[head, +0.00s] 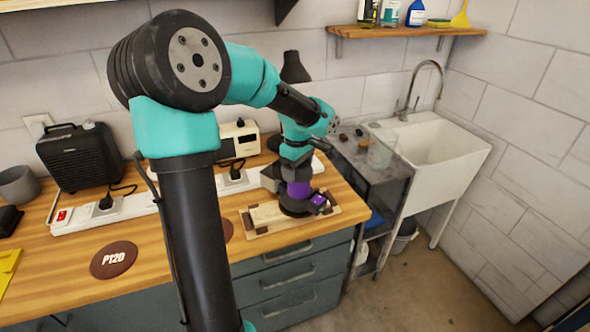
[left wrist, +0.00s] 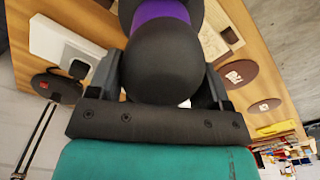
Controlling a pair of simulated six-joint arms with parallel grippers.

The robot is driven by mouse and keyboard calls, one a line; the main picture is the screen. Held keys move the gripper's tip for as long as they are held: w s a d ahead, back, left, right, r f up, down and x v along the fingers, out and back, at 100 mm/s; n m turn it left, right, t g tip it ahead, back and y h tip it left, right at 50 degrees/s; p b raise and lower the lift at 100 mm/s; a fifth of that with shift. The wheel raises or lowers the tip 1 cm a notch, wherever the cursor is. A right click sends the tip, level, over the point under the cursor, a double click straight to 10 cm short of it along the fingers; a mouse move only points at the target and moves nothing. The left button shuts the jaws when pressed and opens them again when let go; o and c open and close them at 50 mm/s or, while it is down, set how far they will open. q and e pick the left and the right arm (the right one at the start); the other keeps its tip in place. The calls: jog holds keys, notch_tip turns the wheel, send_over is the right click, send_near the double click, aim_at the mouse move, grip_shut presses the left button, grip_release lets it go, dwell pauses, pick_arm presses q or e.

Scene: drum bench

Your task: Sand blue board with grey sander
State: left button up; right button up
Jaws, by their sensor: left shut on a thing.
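A dark grey sander with a purple band and a purple box (head: 299,189) stands over a pale wooden board (head: 265,214) near the bench's front edge. My left gripper (head: 286,176) is shut on the sander's upper body. In the left wrist view the sander's round dark top (left wrist: 164,68) sits between the two fingers. The board lies in a wooden frame with dark brown corner blocks, and part of it is under the sander. I see no blue on the board. Whether the sander's pad touches the board I cannot tell. My right gripper is not in view.
A brown disc marked P120 (head: 113,260) lies left on the bench; another (head: 226,229) is partly behind my arm. A white power strip (head: 130,207) with plugs runs behind. A black heater-like box (head: 80,157) stands back left. A sink (head: 435,150) is at right.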

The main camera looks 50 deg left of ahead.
pick_arm(q)
jog(key=shift+w+d+f, duration=0.1)
jog(key=shift+w+d, duration=0.15)
jog(key=shift+w, duration=0.5)
jog(key=shift+w+d+r, duration=0.1)
jog(key=shift+w+d, duration=0.15)
jog(key=shift+w, duration=0.5)
jog(key=shift+w+d+f, duration=0.1)
jog(key=shift+w+d, duration=0.15)
jog(key=shift+w, duration=0.5)
dwell(0.4)
notch_tip(320, 180, up, 6)
dwell(1.2)
dwell(0.4)
